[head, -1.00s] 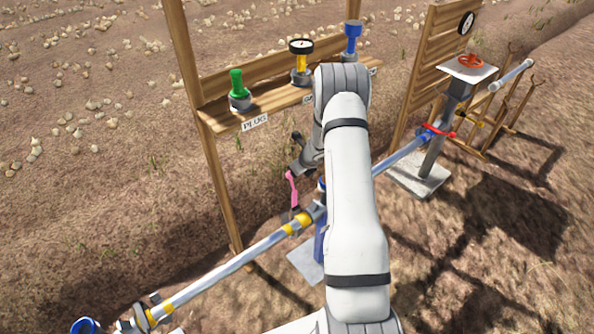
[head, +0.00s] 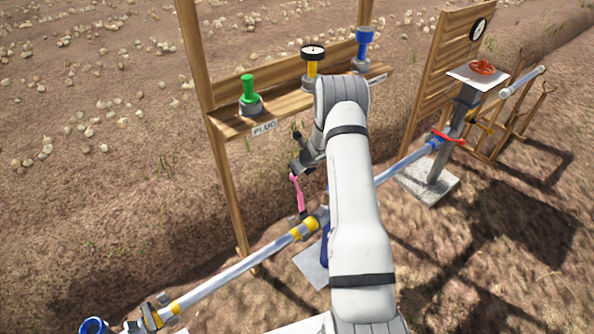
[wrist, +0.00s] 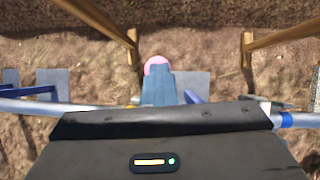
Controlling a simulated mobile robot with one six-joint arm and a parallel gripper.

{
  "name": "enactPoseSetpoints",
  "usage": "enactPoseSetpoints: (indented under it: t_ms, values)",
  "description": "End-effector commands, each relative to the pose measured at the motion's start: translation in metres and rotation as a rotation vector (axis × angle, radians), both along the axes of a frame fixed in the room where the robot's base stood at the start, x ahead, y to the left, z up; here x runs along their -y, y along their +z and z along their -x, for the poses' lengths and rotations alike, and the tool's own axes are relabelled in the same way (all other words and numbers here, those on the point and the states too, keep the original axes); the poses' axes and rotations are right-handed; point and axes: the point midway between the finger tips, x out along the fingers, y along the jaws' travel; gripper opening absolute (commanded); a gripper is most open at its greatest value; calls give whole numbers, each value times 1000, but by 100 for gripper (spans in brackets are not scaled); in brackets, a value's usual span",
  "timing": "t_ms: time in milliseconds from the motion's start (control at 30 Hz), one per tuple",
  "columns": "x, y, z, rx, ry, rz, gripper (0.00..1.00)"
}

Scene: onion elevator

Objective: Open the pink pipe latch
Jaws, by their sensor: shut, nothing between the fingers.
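The pink pipe latch (head: 298,194) stands up from the pipe (head: 240,266) near a yellow-banded joint (head: 303,230) in the head view, its top tilted slightly left. In the wrist view, the round pink end of the latch (wrist: 156,65) shows just beyond my gripper's grey fingers (wrist: 159,88). The fingers are shut with nothing between them. Whether they touch the latch cannot be told. The lower part of the latch is hidden in the wrist view.
A wooden shelf (head: 285,109) behind the pipe holds a green plug (head: 248,90), a gauge (head: 312,62) and a blue fitting (head: 364,48). A red valve handle (head: 447,137) sits along the pipe at right. Wooden posts flank my gripper in the wrist view.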

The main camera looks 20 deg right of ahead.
Motion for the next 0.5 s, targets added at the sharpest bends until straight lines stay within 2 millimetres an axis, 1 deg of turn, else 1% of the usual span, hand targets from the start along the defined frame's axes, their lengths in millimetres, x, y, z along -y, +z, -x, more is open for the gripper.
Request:
enactPoseSetpoints:
  t_ms: [33, 133, 267, 400, 500]
  values:
    - [-4, -1, -1, 1, 5, -3, 0]
    - [-3, 1, 0, 1, 5, -3, 0]
    - [2, 12, 6, 2, 3, -3, 0]
    - [11, 34, 19, 6, 4, -1, 0]
    - [12, 59, 17, 8, 8, 1, 0]
